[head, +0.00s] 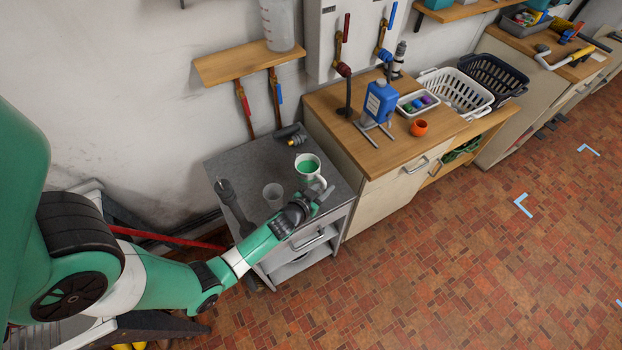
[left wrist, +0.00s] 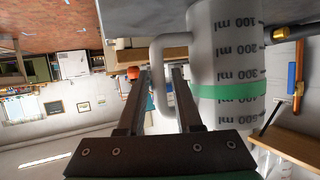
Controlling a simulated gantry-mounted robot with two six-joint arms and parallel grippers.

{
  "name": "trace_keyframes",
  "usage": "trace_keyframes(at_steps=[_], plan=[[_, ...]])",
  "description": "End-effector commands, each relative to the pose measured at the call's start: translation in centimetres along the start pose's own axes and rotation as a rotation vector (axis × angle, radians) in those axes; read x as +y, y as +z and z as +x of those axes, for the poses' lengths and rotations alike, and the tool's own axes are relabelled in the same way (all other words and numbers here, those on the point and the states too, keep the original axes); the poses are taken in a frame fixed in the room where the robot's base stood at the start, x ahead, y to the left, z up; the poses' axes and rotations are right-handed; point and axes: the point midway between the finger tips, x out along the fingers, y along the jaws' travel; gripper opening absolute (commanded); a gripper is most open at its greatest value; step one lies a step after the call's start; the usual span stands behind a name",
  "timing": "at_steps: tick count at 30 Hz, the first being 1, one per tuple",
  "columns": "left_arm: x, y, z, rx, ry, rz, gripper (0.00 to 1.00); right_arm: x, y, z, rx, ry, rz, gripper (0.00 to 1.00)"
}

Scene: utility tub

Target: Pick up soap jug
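The soap jug (head: 309,179) is a whitish measuring jug with green liquid in it, upright on the grey counter at its right front. In the left wrist view the jug (left wrist: 226,60) appears upside down, with ml marks, a green band and a looped handle (left wrist: 157,60). My left gripper (head: 318,191) is at the handle side of the jug. In the left wrist view its two fingers (left wrist: 162,75) are apart, with part of the handle between them and a gap visible. My right gripper is not in view.
A black and yellow fitting (head: 291,134) lies behind. A wooden counter (head: 345,125) to the right holds a blue container (head: 380,99) and an orange cup (head: 419,128).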

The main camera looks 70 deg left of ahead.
Motion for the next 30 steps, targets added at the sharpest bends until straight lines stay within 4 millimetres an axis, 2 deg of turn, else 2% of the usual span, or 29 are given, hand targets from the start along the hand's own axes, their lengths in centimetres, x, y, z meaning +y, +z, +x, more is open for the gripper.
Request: trace_keyframes(at_steps=[1,5,30], plan=[[0.0,0.01,-0.01,0.0,0.0,0.0,0.23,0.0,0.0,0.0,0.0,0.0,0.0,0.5],[0.0,0.01,-0.02,0.0,0.0,0.0,0.0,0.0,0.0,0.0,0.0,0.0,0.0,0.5],[0.0,0.02,-0.03,-0.001,0.0,0.0,0.0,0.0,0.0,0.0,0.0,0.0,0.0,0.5]])
